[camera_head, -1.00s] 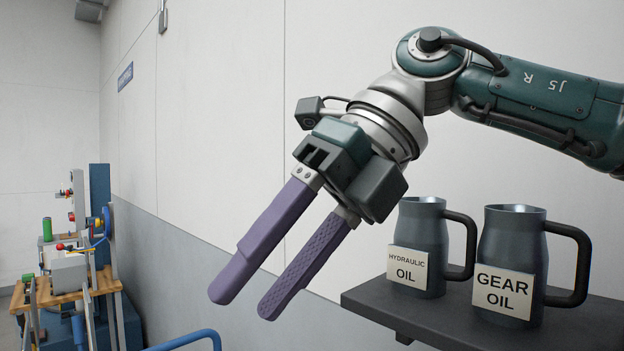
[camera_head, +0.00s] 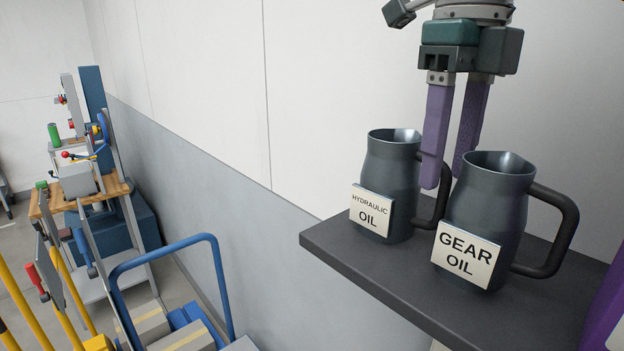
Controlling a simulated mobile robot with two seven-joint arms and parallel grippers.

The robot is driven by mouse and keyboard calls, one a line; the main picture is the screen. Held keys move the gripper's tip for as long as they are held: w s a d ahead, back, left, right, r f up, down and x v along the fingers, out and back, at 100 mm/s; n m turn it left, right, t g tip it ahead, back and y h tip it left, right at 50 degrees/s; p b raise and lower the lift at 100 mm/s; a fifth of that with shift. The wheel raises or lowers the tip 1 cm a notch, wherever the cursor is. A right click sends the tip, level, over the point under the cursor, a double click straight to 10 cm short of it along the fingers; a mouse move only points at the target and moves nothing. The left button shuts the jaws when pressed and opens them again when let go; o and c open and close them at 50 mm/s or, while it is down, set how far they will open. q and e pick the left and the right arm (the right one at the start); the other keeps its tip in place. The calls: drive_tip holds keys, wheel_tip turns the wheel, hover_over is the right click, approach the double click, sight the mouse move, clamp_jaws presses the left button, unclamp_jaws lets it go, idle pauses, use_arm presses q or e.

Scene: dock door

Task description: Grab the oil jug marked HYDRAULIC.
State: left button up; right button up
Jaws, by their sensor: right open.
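The oil jug marked HYDRAULIC (camera_head: 391,170) is dark blue-grey and stands upright on a dark shelf (camera_head: 345,255). Its white label faces me, and its black handle (camera_head: 437,208) is on its right side, partly hidden by a finger. My right gripper (camera_head: 446,178) is open and points down, with its purple fingers at the handle between the two jugs. One finger overlaps the handle in the picture; I cannot tell whether it touches. A similar jug marked GEAR OIL (camera_head: 490,208) stands close on the right. My left gripper is not in view.
A purple object (camera_head: 606,305) with a white patch is cut off at the right edge. A pale wall is behind the shelf. At the left are a blue-railed cart (camera_head: 214,262), a workbench (camera_head: 120,187) with equipment, and yellow bars (camera_head: 20,300).

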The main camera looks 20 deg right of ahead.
sight(445, 182)
drive_tip(key=shift+f+p, duration=0.65)
drive_tip(key=shift+f, duration=1.15)
clamp_jaws()
